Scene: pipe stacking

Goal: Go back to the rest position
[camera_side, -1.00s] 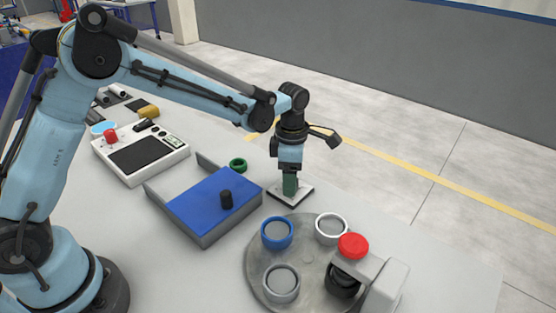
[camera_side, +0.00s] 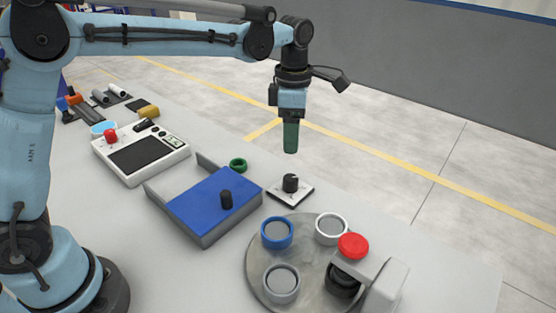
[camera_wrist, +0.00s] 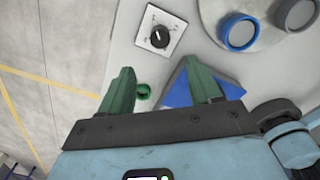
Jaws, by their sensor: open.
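My gripper (camera_side: 291,138) hangs upright in the air above a white square plate (camera_side: 302,197) with a black knob (camera_side: 291,183). Its green fingers are apart and empty in the wrist view (camera_wrist: 160,90). The knob (camera_wrist: 159,37) and plate (camera_wrist: 172,21) also show there, beyond the fingertips. Nothing touches the gripper.
A blue tray (camera_side: 200,205) holds a small black cylinder (camera_side: 226,199). A green ring (camera_side: 238,165) lies behind it. A control box (camera_side: 140,155) stands further left.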

